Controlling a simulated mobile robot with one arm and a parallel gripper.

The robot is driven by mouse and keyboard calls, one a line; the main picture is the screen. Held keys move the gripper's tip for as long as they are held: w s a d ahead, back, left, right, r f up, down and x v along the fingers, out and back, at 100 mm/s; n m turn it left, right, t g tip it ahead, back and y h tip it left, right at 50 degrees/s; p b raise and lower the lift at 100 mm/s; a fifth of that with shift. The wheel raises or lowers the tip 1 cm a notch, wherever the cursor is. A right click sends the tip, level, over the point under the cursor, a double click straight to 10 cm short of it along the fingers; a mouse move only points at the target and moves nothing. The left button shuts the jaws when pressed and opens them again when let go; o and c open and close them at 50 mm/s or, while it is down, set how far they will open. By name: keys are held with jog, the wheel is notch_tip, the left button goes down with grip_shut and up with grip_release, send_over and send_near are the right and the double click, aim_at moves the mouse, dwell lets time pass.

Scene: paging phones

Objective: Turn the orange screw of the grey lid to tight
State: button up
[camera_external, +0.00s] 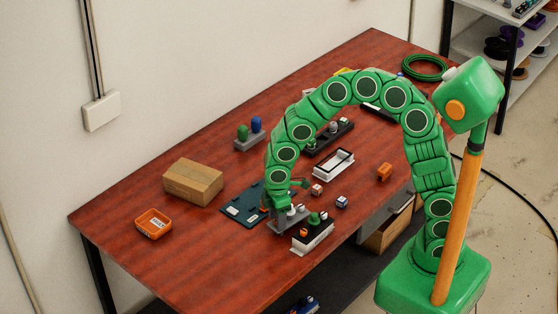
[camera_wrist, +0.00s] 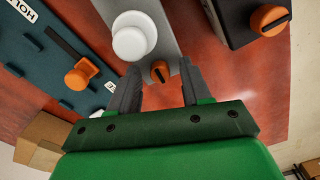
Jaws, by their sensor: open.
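The grey lid (camera_wrist: 163,22) lies below my gripper in the wrist view, with a round white knob (camera_wrist: 134,36) on it. Its small orange screw (camera_wrist: 160,71), with a dark slot line, sits near the lid's end closest to me. My gripper (camera_wrist: 160,72) is open, one finger on each side of the screw; I cannot tell whether either finger touches it. In the external view my gripper (camera_external: 278,207) points down over the grey lid (camera_external: 285,224), and the arm partly hides it.
A teal board (camera_wrist: 38,62) with an orange knob (camera_wrist: 80,76) lies left of the lid. A dark-sided box (camera_wrist: 235,25) with another orange knob (camera_wrist: 270,19) stands close on the right. A cardboard box (camera_external: 193,182) and orange tray (camera_external: 153,223) stand farther left.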

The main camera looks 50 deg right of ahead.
notch_tip(320, 180, up, 8)
jog(key=shift+f, duration=0.15)
dwell(0.5)
dwell(0.3)
jog(key=shift+s+d+r, duration=0.15)
jog(key=shift+d+r, duration=0.15)
jog(key=s+d+r+m, duration=0.5)
jog(key=s+d+r, duration=0.2)
jog(key=s+d, duration=0.45)
jog(key=s+d+r+m+g, duration=0.1)
jog(key=s+d+m, duration=0.3)
jog(key=s, duration=0.5)
jog(key=s+d+r+m, duration=0.1)
jog(key=s+d+m, duration=0.3)
jog(key=s, duration=0.4)
jog(key=shift+s+d+r+g, duration=0.15)
jog(key=shift+s+d+g, duration=0.25)
jog(key=shift+d, duration=0.5)
